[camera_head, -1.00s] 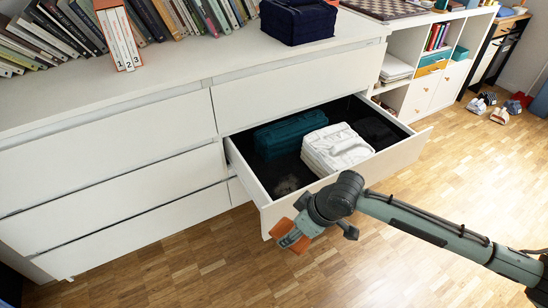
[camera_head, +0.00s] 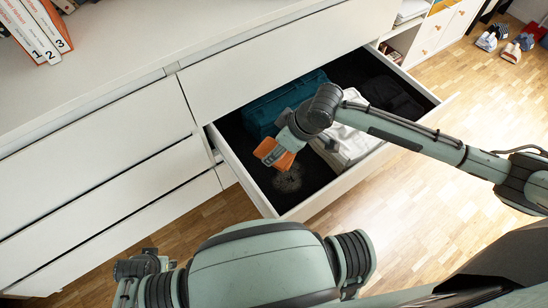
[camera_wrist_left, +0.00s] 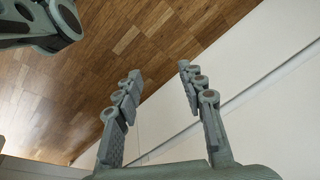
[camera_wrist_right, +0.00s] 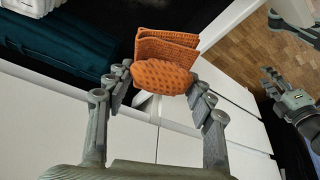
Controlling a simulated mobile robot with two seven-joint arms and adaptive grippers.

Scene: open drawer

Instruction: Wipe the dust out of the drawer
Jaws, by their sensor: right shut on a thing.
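The open drawer (camera_head: 345,186) has a dark inside with a patch of grey dust (camera_head: 288,181) near its front left. My right gripper (camera_head: 281,148) is shut on a folded orange cloth (camera_head: 271,153) above the left part of the drawer; the cloth also shows in the right wrist view (camera_wrist_right: 163,68). Cloth and dust appear close, but I cannot tell if they touch. My left gripper (camera_wrist_left: 160,75) is open and empty in its wrist view, with floor and a white front beyond it. In the head view the left arm is low at the front.
Closed white drawers stand to the left. Wooden floor (camera_head: 405,190) is clear in front.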

